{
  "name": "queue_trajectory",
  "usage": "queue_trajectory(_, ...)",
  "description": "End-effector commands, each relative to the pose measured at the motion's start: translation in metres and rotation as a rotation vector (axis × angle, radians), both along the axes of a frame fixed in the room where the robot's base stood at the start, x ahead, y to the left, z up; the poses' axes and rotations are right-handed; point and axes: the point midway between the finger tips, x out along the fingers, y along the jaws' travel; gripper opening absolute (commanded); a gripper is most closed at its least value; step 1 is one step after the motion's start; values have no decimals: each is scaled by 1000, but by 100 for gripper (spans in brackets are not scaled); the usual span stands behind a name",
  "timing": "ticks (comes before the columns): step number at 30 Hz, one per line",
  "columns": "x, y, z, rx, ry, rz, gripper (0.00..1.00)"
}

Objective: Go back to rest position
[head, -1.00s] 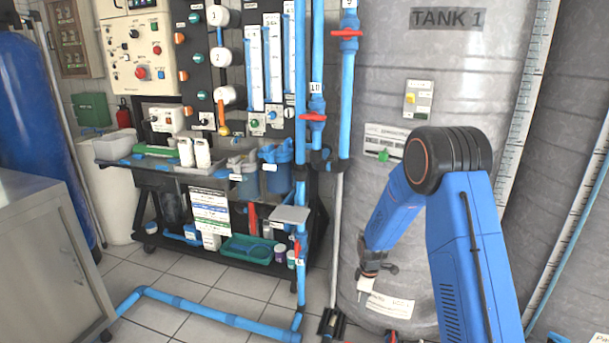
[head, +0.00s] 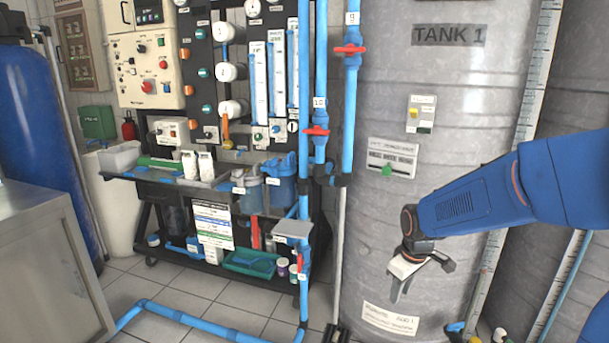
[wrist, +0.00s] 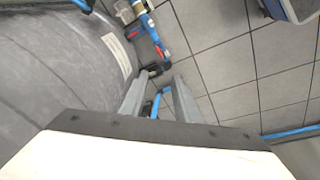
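My gripper (head: 400,290) hangs at the end of my blue arm on the right side of the head view, in front of the grey tank marked TANK 1 (head: 395,90). Its fingers point downward. In the wrist view my gripper (wrist: 158,88) shows two grey fingers with a gap between them, and I see nothing held there. Floor tiles and a blue pipe show beyond the fingertips. Whether the gripper touches the tank cannot be told, but the fingers look clear.
Blue vertical pipes with red valves (head: 316,131) stand left of the tank. A black rack (head: 180,230) with bottles and a green tray (head: 248,263) is further left. A grey cabinet (head: 45,270) fills the lower left. A blue pipe (head: 200,325) runs along the tiled floor.

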Motion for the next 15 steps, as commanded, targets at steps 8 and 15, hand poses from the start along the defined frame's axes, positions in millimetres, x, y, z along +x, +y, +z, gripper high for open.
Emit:
queue_trajectory(8,-62,-8,47,34,-51,-141,29)
queue_trajectory(15,-118,-15,75,68,-91,-264,29)
